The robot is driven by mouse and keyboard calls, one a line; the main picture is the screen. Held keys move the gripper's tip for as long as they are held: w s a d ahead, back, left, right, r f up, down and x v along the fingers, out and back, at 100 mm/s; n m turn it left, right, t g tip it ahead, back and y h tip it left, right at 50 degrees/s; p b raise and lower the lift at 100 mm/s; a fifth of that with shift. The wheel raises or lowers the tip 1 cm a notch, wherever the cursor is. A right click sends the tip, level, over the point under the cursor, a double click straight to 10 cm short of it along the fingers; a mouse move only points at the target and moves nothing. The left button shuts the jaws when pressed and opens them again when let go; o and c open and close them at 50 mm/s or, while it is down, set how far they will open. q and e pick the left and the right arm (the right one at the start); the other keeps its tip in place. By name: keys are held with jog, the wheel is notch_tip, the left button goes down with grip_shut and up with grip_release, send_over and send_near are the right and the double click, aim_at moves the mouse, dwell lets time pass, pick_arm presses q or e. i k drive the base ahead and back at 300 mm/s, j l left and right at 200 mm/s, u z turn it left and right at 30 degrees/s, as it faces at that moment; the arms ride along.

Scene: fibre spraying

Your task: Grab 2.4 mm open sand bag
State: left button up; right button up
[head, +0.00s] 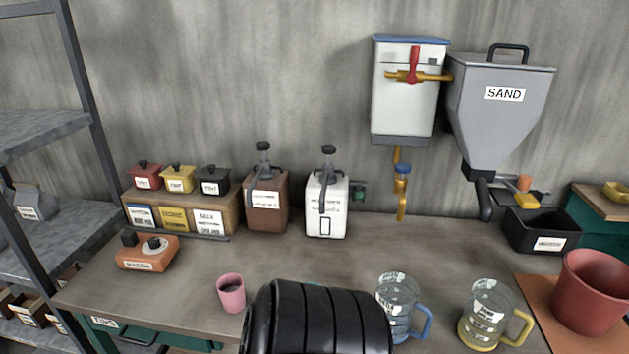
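No bag with a readable 2.4 mm label shows in the head view. A grey, bag-like item with a white label (35,202) stands on the left rack's middle shelf. Its label is too small to read, and I cannot tell whether it is the open sand bag. Neither of my grippers shows. A large black ribbed form (318,318) fills the bottom middle and hides part of the table's front.
A grey metal rack (82,85) stands at the left. The workbench (290,255) carries a pink cup (231,292), two jugs (397,303) (484,315), two pump containers (267,200) (326,205) and a red pot (590,292). A SAND hopper (497,115) hangs on the wall.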

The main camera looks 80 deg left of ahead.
aim_at(30, 309)
jog(key=u, duration=3.45)
